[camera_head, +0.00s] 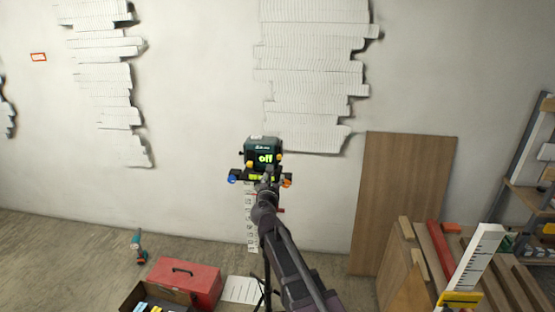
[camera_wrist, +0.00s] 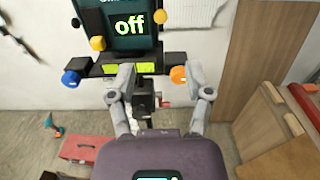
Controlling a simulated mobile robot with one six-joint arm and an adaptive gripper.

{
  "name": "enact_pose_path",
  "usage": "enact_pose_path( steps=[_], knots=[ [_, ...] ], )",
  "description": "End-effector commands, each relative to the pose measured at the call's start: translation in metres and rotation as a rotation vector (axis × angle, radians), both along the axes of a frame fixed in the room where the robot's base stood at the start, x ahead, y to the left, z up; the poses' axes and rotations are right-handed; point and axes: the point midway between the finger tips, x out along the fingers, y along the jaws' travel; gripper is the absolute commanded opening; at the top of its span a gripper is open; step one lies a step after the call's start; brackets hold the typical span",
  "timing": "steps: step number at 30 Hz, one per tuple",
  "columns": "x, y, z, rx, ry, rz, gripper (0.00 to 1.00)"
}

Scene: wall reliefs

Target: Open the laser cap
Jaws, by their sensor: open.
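The laser device (camera_head: 263,150) is a dark green box on a stand in front of the wall, with a glowing "off" on its face. It also shows at the top of the wrist view (camera_wrist: 118,30), with yellow knobs beside the face. Below the face is a black bar with lit green panels (camera_wrist: 131,68), a blue knob (camera_wrist: 70,78) at left and an orange knob (camera_wrist: 178,74) at right. I cannot tell which part is the cap. My gripper (camera_wrist: 154,88) is open, its fingers apart just below the bar around a black mount; contact is unclear.
A red toolbox (camera_head: 187,282) and a teal drill (camera_head: 138,247) are on the floor at left. A wooden board (camera_head: 403,200) leans on the wall at right, near stacked timber and a shelf. The wall bears white ridged reliefs (camera_head: 315,70).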

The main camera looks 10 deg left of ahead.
Motion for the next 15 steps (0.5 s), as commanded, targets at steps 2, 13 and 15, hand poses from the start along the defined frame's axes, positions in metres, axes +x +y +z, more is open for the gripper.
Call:
enact_pose_path(
  steps=[2,13,15],
  knots=[
    [0.002,0.000,0.000,0.001,0.000,-0.001,0.65],
    [0.032,-0.001,0.000,0.002,0.001,-0.003,0.65],
    [0.042,-0.001,0.000,0.002,0.001,-0.003,0.65]
  ],
)
